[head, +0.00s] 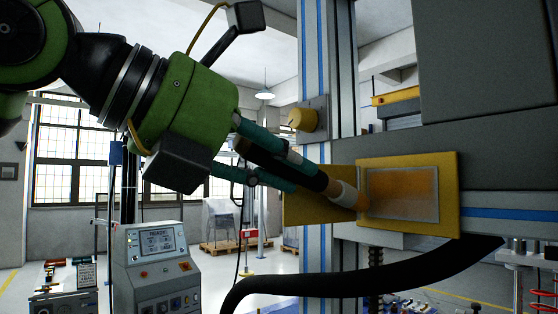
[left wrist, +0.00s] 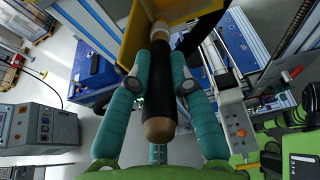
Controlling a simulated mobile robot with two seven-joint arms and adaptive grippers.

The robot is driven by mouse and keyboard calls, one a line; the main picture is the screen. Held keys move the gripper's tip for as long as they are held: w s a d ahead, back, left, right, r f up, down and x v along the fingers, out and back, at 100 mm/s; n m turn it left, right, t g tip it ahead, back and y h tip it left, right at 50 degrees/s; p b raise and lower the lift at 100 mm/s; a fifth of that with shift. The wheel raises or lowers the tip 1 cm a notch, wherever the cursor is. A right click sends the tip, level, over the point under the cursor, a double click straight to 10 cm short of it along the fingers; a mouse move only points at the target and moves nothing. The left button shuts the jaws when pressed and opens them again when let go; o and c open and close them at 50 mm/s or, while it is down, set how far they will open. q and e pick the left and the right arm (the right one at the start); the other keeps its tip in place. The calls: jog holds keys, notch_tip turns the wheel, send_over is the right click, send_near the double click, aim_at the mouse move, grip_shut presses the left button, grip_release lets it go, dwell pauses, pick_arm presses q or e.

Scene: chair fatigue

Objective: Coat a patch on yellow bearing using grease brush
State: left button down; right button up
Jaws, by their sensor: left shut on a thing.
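The yellow bearing (head: 447,165) is a yellow block on the dark machine beam, with a grey-framed rectangular patch (head: 404,193) on its face. The patch looks orange-brown and smeared. My left gripper (head: 297,174) is shut on the grease brush (head: 318,181), which has a black handle and a pale collar. The brush slants down to the right, its tip at the patch's left edge; I cannot tell whether it touches. The left wrist view shows the teal fingers (left wrist: 160,78) around the brush handle (left wrist: 158,104), with yellow metal (left wrist: 133,38) beyond. My right gripper is not in view.
A vertical blue-striped column (head: 312,60) stands behind the bearing. A thick black hose (head: 370,285) curves below it. A grey control console (head: 157,265) stands at the lower left. A large grey housing (head: 485,60) hangs above right.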

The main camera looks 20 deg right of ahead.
pick_arm(q)
jog(key=shift+w+d, duration=0.25)
jog(key=shift+d, duration=0.4)
jog(key=shift+s, duration=0.1)
jog(key=shift+s+d+b, duration=1.45)
jog(key=shift+s+d, duration=0.05)
jog(key=shift+s, duration=2.35)
jog(key=shift+w+a+p, duration=0.4)
jog(key=shift+w+a, duration=0.1)
jog(key=shift+w, duration=0.85)
jog(key=shift+w+a+p, duration=0.4)
jog(key=shift+w+a, duration=0.15)
jog(key=shift+w, duration=0.75)
jog(key=shift+w+a+p, duration=0.4)
jog(key=shift+w+a, duration=0.1)
jog(key=shift+w, duration=0.85)
